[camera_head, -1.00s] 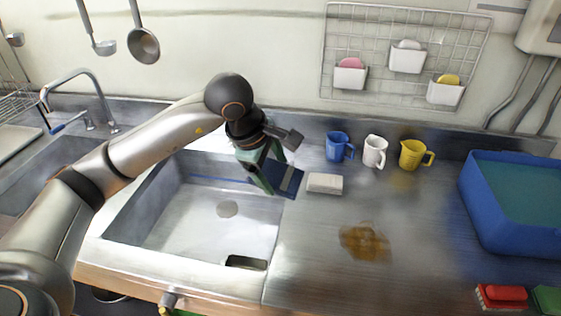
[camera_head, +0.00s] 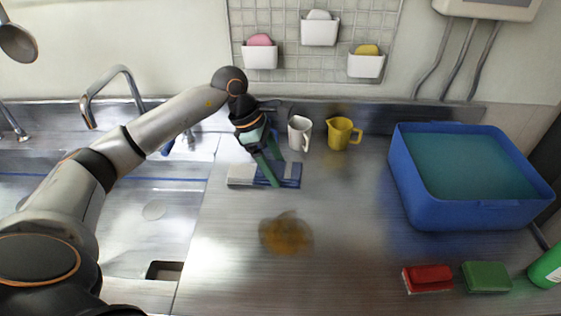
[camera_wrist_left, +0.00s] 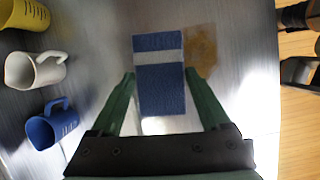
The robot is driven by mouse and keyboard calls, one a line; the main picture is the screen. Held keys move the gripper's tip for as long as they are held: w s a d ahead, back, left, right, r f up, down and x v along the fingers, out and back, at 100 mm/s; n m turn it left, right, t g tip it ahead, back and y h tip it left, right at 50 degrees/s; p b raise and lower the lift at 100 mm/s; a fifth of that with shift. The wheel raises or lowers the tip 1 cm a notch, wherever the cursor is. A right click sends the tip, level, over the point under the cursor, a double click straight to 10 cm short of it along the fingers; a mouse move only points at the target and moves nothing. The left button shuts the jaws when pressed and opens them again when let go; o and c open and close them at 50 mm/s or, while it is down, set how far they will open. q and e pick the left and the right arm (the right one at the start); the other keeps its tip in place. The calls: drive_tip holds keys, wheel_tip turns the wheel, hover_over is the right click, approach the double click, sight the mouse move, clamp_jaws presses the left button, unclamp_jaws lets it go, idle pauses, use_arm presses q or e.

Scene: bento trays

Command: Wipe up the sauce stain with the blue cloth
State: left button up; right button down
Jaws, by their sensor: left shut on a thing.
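The blue cloth (camera_head: 291,173) has a white stripe. My left gripper (camera_head: 273,180) is shut on it and holds it low over the counter. In the left wrist view the cloth (camera_wrist_left: 160,90) lies between the two green fingers of my left gripper (camera_wrist_left: 159,74); I cannot tell whether it touches the counter. The brown-orange sauce stain (camera_head: 287,235) is on the bare counter, nearer the front than the cloth. It also shows in the wrist view (camera_wrist_left: 201,48), close beside the cloth's far corner. My right gripper is in neither view.
A white mug (camera_head: 300,132) and a yellow mug (camera_head: 342,132) stand behind; a blue mug (camera_wrist_left: 50,126) shows in the wrist view. A blue tub (camera_head: 465,205), red sponge (camera_head: 428,279) and green sponge (camera_head: 487,277) are right.

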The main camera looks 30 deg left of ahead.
use_arm(q)
drive_tip(key=shift+w+f, duration=0.1)
drive_tip(key=shift+f, duration=0.1)
wheel_tip(320, 180, down, 5)
drive_tip(key=b, duration=0.3)
drive_tip(key=shift+r, duration=0.15)
